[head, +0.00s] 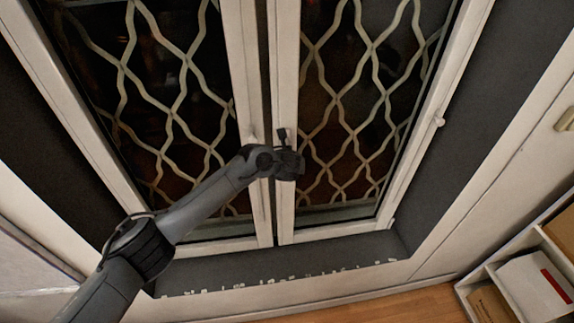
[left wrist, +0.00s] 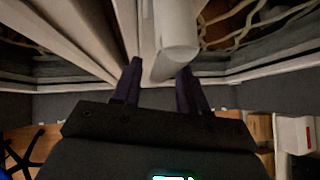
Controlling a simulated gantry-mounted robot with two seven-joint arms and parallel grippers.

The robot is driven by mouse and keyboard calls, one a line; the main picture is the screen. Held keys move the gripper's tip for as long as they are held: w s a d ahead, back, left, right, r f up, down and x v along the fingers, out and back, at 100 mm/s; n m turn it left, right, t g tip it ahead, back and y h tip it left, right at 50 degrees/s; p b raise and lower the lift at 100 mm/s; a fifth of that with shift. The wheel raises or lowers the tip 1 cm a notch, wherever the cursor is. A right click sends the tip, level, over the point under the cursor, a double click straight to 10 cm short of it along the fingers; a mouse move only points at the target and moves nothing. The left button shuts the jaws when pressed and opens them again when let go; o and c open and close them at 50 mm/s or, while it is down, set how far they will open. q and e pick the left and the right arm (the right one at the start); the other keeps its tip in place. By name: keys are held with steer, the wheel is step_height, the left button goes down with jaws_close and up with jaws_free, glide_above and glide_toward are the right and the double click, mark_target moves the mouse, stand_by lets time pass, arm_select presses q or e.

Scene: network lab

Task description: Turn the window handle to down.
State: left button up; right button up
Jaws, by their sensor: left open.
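The white double window (head: 284,80) fills the middle of the head view. My left arm reaches in from the left, and its dark gripper (head: 290,164) is at the meeting stiles, in front of the right sash. The gripper covers the handle area in the head view. In the left wrist view, a white round-ended bar (left wrist: 177,38), apparently the window handle, extends toward the open left gripper (left wrist: 160,82). Its end appears between or just beyond the two dark fingers; contact cannot be told. My right gripper is not in view.
Wavy metal grilles (head: 178,75) cover the dark panes. A dark sill recess (head: 290,264) lies below the window. A white shelf (head: 484,290) with boxes stands at the lower right, above a wooden floor (head: 420,305). A small white fitting (head: 438,119) sits on the right frame.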

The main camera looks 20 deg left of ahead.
arm_select(q)
steer(key=v, duration=0.9)
steer(key=shift+s, duration=0.2)
steer(key=shift+r, duration=0.1)
